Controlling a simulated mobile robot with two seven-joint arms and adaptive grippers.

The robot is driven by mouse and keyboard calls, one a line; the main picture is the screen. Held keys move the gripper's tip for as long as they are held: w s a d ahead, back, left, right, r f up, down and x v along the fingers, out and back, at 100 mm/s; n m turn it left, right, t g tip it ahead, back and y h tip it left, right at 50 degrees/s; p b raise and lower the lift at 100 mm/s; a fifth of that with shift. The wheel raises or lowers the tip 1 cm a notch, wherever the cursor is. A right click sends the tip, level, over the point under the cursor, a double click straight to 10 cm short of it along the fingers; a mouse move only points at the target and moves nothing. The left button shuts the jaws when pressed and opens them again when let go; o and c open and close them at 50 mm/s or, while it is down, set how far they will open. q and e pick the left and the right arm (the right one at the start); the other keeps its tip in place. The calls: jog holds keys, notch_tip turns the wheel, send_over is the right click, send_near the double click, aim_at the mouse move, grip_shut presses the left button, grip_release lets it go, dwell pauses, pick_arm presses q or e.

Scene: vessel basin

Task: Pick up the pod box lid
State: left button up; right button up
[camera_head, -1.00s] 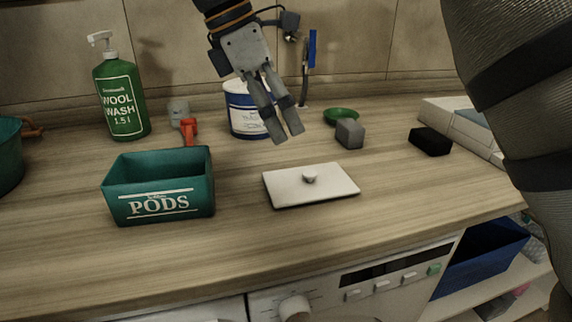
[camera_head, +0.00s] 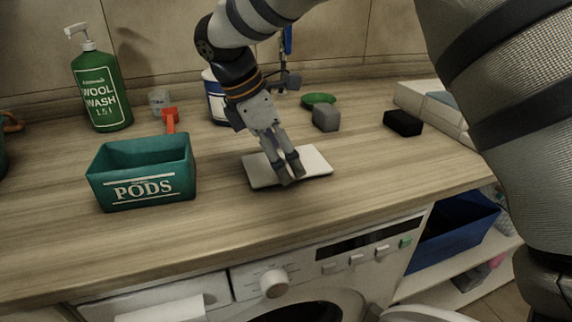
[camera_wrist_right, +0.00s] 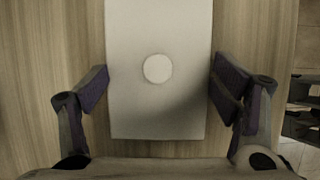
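The pod box lid is a flat white plate (camera_head: 317,162) lying on the wooden worktop, right of the teal pod box (camera_head: 142,187). The box is open on top and marked "PODS". My right gripper (camera_head: 291,178) is over the lid, pointing down, and hides its middle and knob in the head view. In the right wrist view the lid (camera_wrist_right: 135,105) and its round white knob (camera_wrist_right: 158,68) lie between the two spread fingers, one near each long edge. The gripper is open and holds nothing. Whether the fingers touch the lid is unclear. My left gripper is not in view.
A green wool wash bottle (camera_head: 101,90), a red-handled item (camera_head: 171,120) and a white-blue tub (camera_head: 216,98) stand behind. A grey block (camera_head: 326,117), green dish (camera_head: 318,100) and black block (camera_head: 403,123) lie back right. The worktop's front edge is near, above a washing machine (camera_head: 330,275).

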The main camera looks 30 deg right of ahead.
jog(key=c, duration=0.6)
jog(key=shift+s, duration=0.1)
jog(key=shift+c, duration=0.3)
